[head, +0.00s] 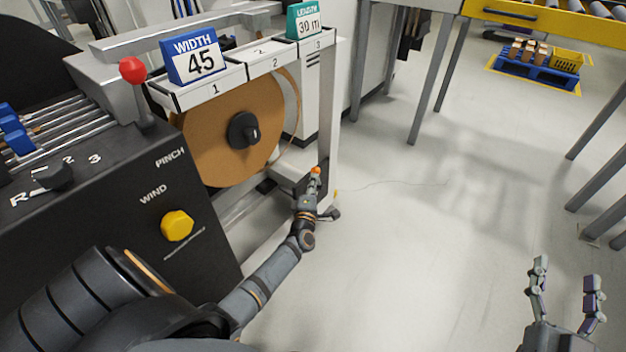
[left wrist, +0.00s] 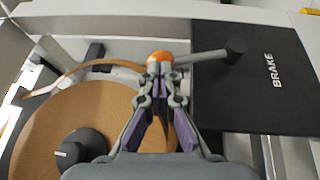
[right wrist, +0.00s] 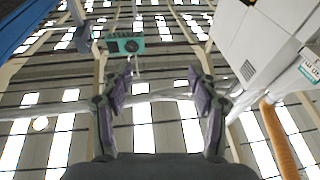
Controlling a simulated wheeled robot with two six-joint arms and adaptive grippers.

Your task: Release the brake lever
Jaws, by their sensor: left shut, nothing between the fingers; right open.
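My right gripper (head: 568,280) is open and empty, away from the machine.
A brown banding roll (head: 215,145) is mounted left of the left gripper. A black control box (head: 110,190) with a yellow knob (head: 177,226) and a red-topped lever (head: 132,70) stands nearer. The floor (head: 420,240) between the grippers is clear.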

